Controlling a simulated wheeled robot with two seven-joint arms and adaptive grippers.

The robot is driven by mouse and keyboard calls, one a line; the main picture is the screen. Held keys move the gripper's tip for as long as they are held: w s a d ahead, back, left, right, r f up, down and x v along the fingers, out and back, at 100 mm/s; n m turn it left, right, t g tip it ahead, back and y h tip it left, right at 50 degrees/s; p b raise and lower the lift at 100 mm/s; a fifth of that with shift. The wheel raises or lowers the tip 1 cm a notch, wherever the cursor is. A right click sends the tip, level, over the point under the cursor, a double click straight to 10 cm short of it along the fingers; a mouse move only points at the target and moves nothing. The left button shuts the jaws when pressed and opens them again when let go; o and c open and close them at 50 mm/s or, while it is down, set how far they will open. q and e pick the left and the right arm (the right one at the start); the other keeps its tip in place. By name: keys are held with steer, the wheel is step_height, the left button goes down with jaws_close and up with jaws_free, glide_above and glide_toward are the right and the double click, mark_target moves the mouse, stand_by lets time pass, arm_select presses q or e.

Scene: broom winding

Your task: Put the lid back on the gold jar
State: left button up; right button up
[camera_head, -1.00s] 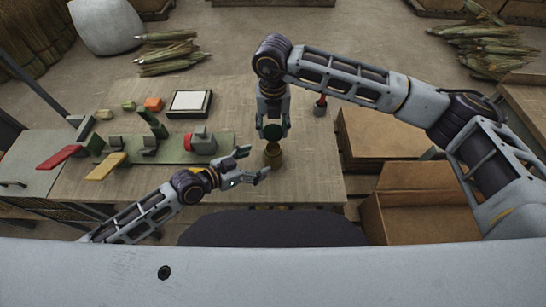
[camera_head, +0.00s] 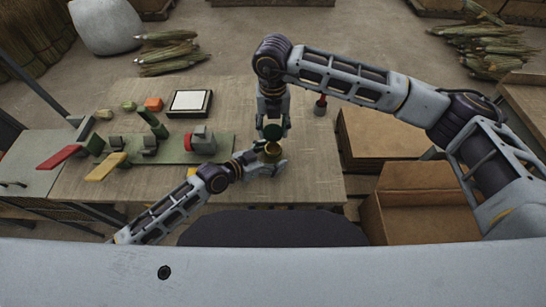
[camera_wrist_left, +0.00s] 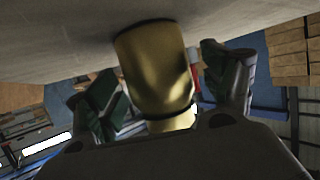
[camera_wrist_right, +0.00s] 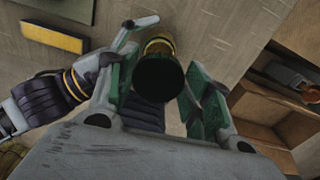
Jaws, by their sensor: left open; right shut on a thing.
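The gold jar (camera_head: 273,149) stands on the table; its body (camera_wrist_left: 155,65) also fills the middle of the left wrist view. My left gripper (camera_head: 270,160) is open, with its fingers on either side of the jar. Whether they touch it is unclear. My right gripper (camera_head: 272,128) points down directly above the jar and is shut on the lid, a dark round piece (camera_wrist_right: 160,78) between its fingers in the right wrist view. The gold jar (camera_wrist_right: 159,46) shows just beyond the lid there. The gap between lid and jar is hard to judge.
A green board (camera_head: 180,158) with clamps and red and yellow levers lies left of the jar. A black-framed white pad (camera_head: 189,102) is behind it. The table right of the jar is clear; cardboard boxes (camera_head: 415,215) stand beyond.

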arm_select(q)
steer(key=shift+w+d+f, duration=0.15)
steer(key=shift+w+d, duration=0.1)
steer(key=shift+d, duration=0.15)
steer(key=shift+c, duration=0.5)
steer(key=c, duration=1.4)
steer(key=shift+c, duration=0.2)
arm_select(e)
glide_above(273, 151)
steer(key=shift+f, duration=2.5)
